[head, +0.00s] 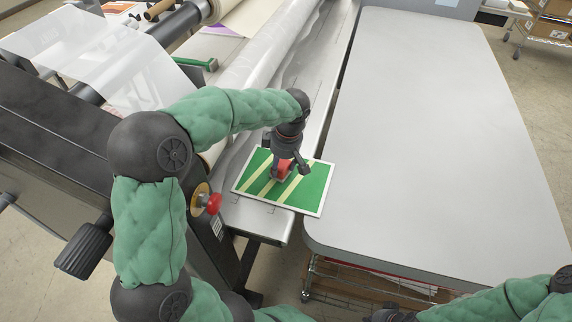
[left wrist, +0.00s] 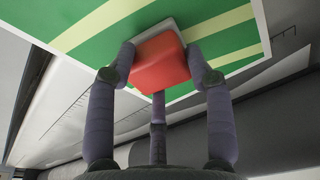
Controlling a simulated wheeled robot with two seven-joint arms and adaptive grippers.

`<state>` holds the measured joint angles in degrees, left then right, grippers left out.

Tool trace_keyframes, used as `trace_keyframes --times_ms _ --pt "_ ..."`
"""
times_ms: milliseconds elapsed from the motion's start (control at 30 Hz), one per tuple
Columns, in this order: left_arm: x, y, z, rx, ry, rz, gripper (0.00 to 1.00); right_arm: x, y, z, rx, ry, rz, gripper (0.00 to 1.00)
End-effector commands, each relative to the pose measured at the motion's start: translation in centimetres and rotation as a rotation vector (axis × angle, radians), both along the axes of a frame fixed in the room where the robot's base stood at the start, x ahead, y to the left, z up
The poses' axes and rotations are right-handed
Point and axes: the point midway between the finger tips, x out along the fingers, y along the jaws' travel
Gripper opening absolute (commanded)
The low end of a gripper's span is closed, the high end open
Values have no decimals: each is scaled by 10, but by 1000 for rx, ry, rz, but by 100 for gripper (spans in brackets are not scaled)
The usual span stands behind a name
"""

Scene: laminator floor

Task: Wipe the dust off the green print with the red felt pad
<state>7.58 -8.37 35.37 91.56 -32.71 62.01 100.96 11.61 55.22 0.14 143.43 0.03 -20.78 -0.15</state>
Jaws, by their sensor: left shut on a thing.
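The green print (head: 309,187), with pale diagonal stripes and a white border, lies near the end of the laminator's table, its right part reaching past the table edge. My left gripper (head: 287,171) is over the middle of the print, shut on the red felt pad (head: 284,167). In the left wrist view, the fingers grip the red pad (left wrist: 160,62) by its sides, and its pale underside layer is against or very close to the print (left wrist: 215,22). I cannot tell contact for certain. No dust is clearly visible on the print. My right gripper (head: 388,313) is at the bottom edge, mostly cut off.
A large grey table (head: 430,130) stands to the right, its top clear, separated by a narrow gap. A red knob (head: 213,203) sits on the laminator's end. A green-handled tool (head: 197,63) and clear film (head: 100,60) lie farther back. Shelves with boxes (head: 552,28) stand at far right.

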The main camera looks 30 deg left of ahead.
Motion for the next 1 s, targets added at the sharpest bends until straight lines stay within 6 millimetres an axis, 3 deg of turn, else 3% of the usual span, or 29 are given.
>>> trace_keyframes --times_ms 233,633,1000 --pt "-4 18 1 0 -2 1 16 0 0 -1 0 0 0 0" --pt "-4 19 4 0 -3 0 16 0 0 1 0 0 0 0" --pt "-4 19 34 0 -4 0 16 0 0 21 0 0 0 0"
